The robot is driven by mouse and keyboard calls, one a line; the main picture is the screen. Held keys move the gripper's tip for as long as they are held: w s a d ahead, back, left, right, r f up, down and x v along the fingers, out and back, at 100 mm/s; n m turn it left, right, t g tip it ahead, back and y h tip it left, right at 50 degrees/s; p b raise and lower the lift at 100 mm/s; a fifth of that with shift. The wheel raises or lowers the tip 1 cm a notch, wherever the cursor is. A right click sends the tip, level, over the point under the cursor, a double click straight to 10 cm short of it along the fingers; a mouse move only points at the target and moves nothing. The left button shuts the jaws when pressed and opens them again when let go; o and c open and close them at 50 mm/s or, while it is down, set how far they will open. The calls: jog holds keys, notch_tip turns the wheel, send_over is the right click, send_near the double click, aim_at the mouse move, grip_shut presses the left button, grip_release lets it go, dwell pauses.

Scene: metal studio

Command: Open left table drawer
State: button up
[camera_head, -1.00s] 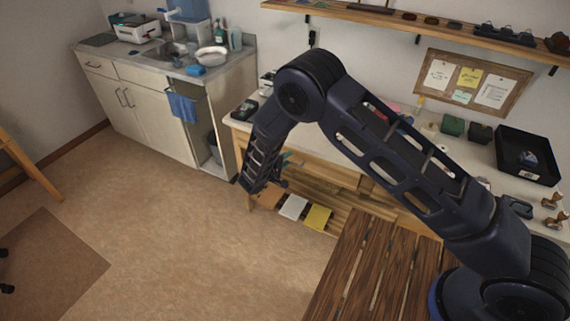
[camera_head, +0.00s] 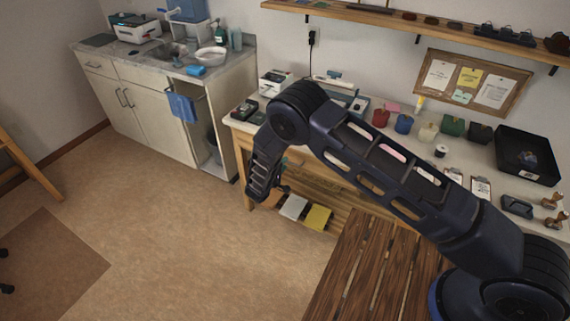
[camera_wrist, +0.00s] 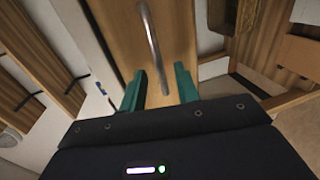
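The wooden work table (camera_head: 239,128) stands against the wall in the head view. My arm hides much of its left front, so the left drawer is hard to make out there. In the wrist view a light wooden drawer front (camera_wrist: 118,28) fills the upper middle. A curved metal handle (camera_wrist: 151,42) runs down it. My gripper (camera_wrist: 159,72) is open, with teal fingers either side of the handle's lower end. A clear gap shows between the handle and each finger. I cannot tell how deep the fingers reach. The drawer looks shut, though its edges are partly out of view.
Paper pads, including a yellow one (camera_head: 317,217), lie on the table's low shelf below my gripper. A slatted wooden surface (camera_head: 345,275) is at the front. A sink cabinet (camera_head: 150,115) stands at the left. The floor (camera_head: 190,235) between is clear.

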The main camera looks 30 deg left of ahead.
jog(key=shift+x, duration=1)
grip_shut()
jog(key=shift+s, duration=0.15)
jog(key=f+v, duration=0.3)
jog(key=v, duration=1.2)
jog(key=s+f+v, duration=0.1)
jog(key=f+v, duration=0.2)
jog(key=v, duration=1.2)
jog(key=shift+s, duration=0.2)
jog(key=shift+f, duration=0.1)
grip_release()
